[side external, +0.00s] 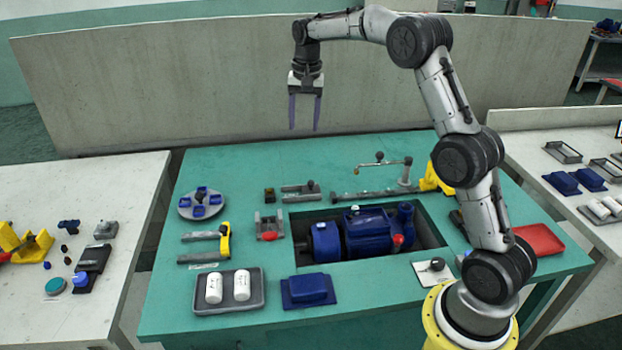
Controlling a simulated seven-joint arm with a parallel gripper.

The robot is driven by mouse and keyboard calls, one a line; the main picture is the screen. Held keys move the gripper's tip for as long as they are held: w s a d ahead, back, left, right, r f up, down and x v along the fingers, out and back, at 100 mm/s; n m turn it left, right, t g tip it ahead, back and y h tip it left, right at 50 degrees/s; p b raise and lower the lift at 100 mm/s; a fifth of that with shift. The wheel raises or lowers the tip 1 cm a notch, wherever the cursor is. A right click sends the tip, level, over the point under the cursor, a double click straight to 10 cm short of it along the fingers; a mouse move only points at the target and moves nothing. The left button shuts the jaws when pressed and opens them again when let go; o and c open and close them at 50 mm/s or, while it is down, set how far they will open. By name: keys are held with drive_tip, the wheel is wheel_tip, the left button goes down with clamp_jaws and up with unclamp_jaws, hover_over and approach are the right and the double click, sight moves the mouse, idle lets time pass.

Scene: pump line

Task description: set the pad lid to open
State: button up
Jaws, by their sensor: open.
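My gripper (305,112) hangs high above the back of the green table, fingers pointing down. It is open, with a clear gap between its two fingers and nothing in it. No part is clearly marked as the pad lid. A blue block on a wider flat blue base (308,289) sits at the table's front middle, well below my gripper. On the left white table lie a black case with a blue knob (91,266) and a round teal disc (55,286). I cannot tell which of these bears the lid, or whether it is open.
A blue pump (367,231) sits in a recess in the green table. A grey tray (257,305) with white cylinders, yellow-handled tools (223,240), a round holder (201,213), a valve pipe (404,172) and a red tray (539,239) surround it. The air around my gripper is free.

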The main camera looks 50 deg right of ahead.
drive_tip(key=g, duration=0.1)
hover_over(311, 181)
wheel_tip(311, 181, down, 6)
wheel_tip(311, 181, down, 14)
drive_tip(key=shift+r, duration=0.25)
clamp_jaws()
drive_tip(key=shift+d+r, duration=0.1)
idle(1.3)
